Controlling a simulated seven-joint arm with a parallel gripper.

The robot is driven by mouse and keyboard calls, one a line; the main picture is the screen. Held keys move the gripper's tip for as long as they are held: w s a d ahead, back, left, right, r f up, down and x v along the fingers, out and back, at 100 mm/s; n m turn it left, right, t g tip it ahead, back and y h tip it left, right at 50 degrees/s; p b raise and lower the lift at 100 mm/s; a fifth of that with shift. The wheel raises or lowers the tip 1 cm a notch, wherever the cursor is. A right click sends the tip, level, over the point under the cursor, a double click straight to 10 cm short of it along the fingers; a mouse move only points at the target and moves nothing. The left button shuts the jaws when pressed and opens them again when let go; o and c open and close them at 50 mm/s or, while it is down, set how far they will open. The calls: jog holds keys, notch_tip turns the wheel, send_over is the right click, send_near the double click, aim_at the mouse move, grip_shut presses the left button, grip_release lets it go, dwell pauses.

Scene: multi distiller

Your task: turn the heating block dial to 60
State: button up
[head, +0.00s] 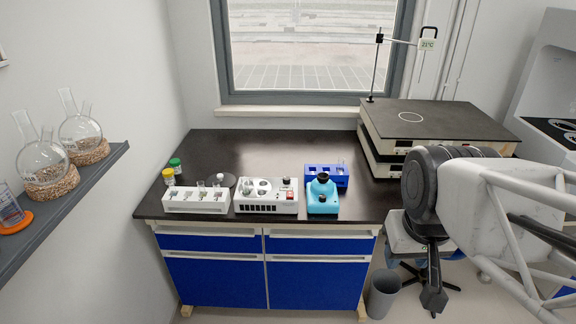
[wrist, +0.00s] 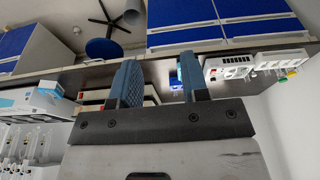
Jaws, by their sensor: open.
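The heating block (head: 266,208) is a white box on the front of the dark bench, with round wells on top and a dark slotted front. A small dark knob (head: 287,181), probably its dial, stands at its back right, above a red switch; its setting is too small to read. In the wrist view, which is upside down, a white unit with a red part, likely the heating block (wrist: 229,67), lies right of the fingers. My gripper (wrist: 157,62) is open and empty, with two blue fingers apart. It is away from the block, at the right side of the head view.
Left of the block stands a white rack (head: 197,206); right of it are a turquoise device (head: 322,199) and a blue tube rack (head: 341,178). A stacked black-topped unit (head: 440,120) fills the right back. A bin (head: 383,294) stands on the floor. The bench behind the block is mostly clear.

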jog(key=w+a+r+n, duration=0.25)
jog(key=w+n, duration=0.25)
jog(key=w, duration=1)
jog(key=n+g, duration=0.2)
jog(key=n, duration=1.3)
send_over(286, 178)
jog(key=s, duration=0.1)
jog(key=f, duration=1.8)
jog(key=shift+d+f, duration=0.3)
jog(key=shift+f, duration=0.05)
jog(key=shift+w+a+f, duration=0.25)
jog(key=shift+f, duration=0.1)
jog(key=shift+f, duration=0.1)
jog(key=shift+w+f, duration=0.15)
jog(key=shift+f, duration=3.65)
